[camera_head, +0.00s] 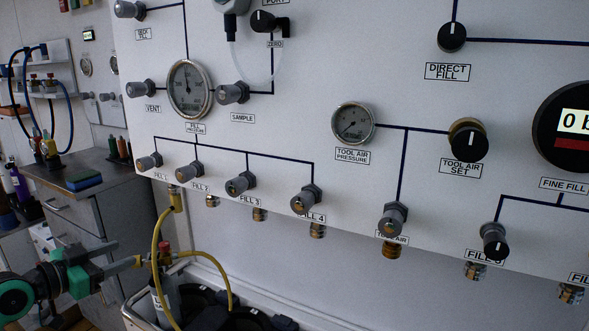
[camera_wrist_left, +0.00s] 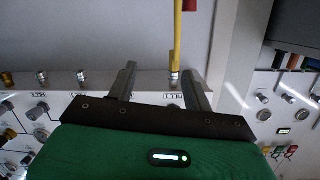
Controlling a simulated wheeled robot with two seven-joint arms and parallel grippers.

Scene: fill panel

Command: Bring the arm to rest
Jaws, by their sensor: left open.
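My left gripper (camera_head: 138,261) comes in at the lower left of the head view, below the fill panel (camera_head: 330,60). In the left wrist view its two fingers (camera_wrist_left: 159,64) stand apart with nothing clearly held between them. A yellow hose (camera_head: 156,245) hangs from the fitting under FILL 1 and passes close to the fingertips in the head view. In the wrist view the yellow hose (camera_wrist_left: 178,40) shows beside one finger; I cannot tell whether they touch. My right gripper is not in view.
A bottle with a red top (camera_head: 164,254) and dark cylinders (camera_head: 235,318) stand in a crate below the panel. A grey cabinet (camera_head: 85,205) with a blue box (camera_head: 83,180) stands at the left. Several brass fittings (camera_head: 317,231) hang under the panel edge.

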